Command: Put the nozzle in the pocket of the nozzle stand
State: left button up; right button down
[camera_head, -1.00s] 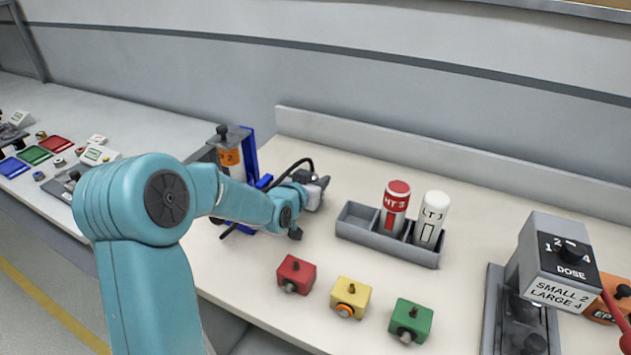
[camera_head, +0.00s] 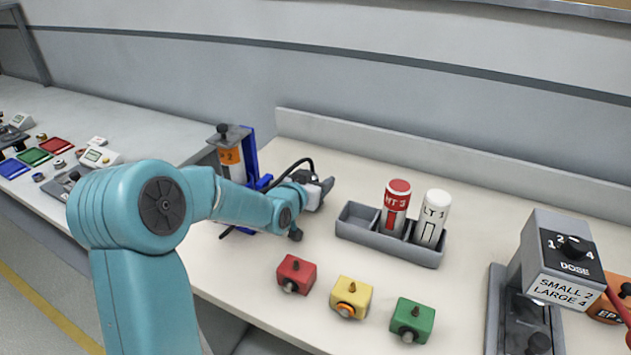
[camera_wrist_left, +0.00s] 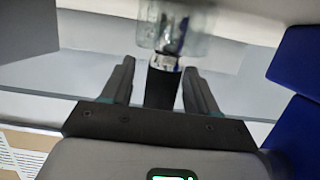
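My left gripper (camera_wrist_left: 160,85) is in front of a blue stand (camera_head: 250,150) that holds an upright cartridge (camera_head: 231,160) with an orange label. In the left wrist view its two fingers stand apart, one on each side of a black tip (camera_wrist_left: 162,88) with a silver collar, which may be the nozzle. A clear cylinder (camera_wrist_left: 175,28) is above the tip. A gap shows at the left finger; I cannot tell whether the right one touches. In the head view my arm hides the fingertips and the tip. I cannot make out a nozzle stand for certain. My right gripper is not in view.
A grey tray (camera_head: 372,246) holds a red and a white bottle. Red (camera_head: 296,274), yellow (camera_head: 350,297) and green (camera_head: 411,319) blocks line the front. A dose machine (camera_head: 560,262) stands at right. The bench between tray and blocks is clear.

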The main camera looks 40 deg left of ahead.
pick_arm(q)
jog(key=shift+s+d+f, duration=0.15)
jog(key=shift+d+f, duration=0.05)
jog(key=shift+f, duration=0.65)
jog(key=shift+r+p, duration=0.25)
jog(key=shift+p, duration=0.15)
jog(key=shift+r+p, duration=0.4)
jog(key=shift+p, duration=0.2)
jog(key=v, duration=1.1)
jog(key=shift+s+r+b, duration=0.2)
jog(key=shift+r+b, duration=0.15)
jog(key=shift+b, duration=0.05)
jog(key=shift+s+a+r, duration=0.1)
